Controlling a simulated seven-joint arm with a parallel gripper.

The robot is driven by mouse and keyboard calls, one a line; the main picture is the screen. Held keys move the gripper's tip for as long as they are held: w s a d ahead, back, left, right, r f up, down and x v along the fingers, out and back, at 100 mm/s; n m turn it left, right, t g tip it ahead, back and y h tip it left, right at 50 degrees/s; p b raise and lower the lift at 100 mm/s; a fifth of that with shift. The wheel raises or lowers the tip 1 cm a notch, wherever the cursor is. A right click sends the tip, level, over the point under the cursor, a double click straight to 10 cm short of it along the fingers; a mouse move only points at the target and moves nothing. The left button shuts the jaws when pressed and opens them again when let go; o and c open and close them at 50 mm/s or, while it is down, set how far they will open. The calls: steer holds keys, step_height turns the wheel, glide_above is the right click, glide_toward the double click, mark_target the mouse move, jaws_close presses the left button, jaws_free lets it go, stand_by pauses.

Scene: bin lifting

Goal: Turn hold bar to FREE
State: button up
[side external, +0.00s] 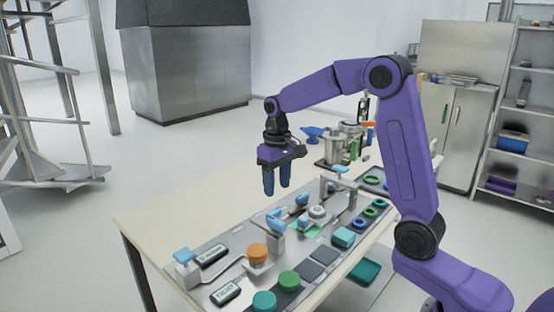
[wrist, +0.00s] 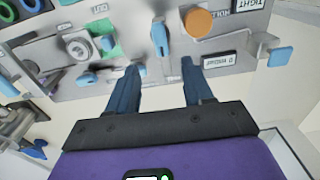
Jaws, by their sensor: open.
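My gripper (side external: 277,188) is open and empty, pointing down above the back edge of a grey control panel (side external: 215,279). In the wrist view my gripper (wrist: 159,68) has its two blue fingers apart. A blue-handled lever (wrist: 160,38) on a grey post lies just beyond the fingertips; it also shows in the side view (side external: 275,220). A second blue handle (wrist: 280,56) sits on a bent grey bar at the panel's end, also in the side view (side external: 184,256). I cannot tell which is the hold bar. No FREE mark is legible.
An orange knob (side external: 257,252) and green knobs (side external: 289,281) stand on the panel. A grey frame (side external: 352,194) with a blue handle rises at the panel's right. Metal vessels (side external: 343,146) stand at the table's far end. The table's left back part (side external: 190,205) is bare.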

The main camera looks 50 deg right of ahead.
step_height(320, 180, up, 7)
stand_by(0.3)
steer(key=shift+a+f, duration=0.1)
steer(key=shift+f, duration=0.05)
steer(key=s+a+f+n, duration=0.2)
steer(key=s+a+n, duration=0.1)
steer(key=s+a, duration=0.3)
steer(key=s+a+f+n, duration=0.2)
steer(key=s+a+n, duration=0.1)
steer(key=s, duration=0.5)
steer(key=s+f+n, duration=0.2)
steer(key=s+n, duration=0.1)
steer(key=s, duration=0.6)
steer(key=s+d+f+n, duration=0.1)
steer(key=s+f+n, duration=0.2)
steer(key=s, duration=0.6)
steer(key=shift+s+d+f+n, duration=0.2)
steer(key=shift+s+f+n, duration=0.05)
steer(key=shift+s+n, duration=0.15)
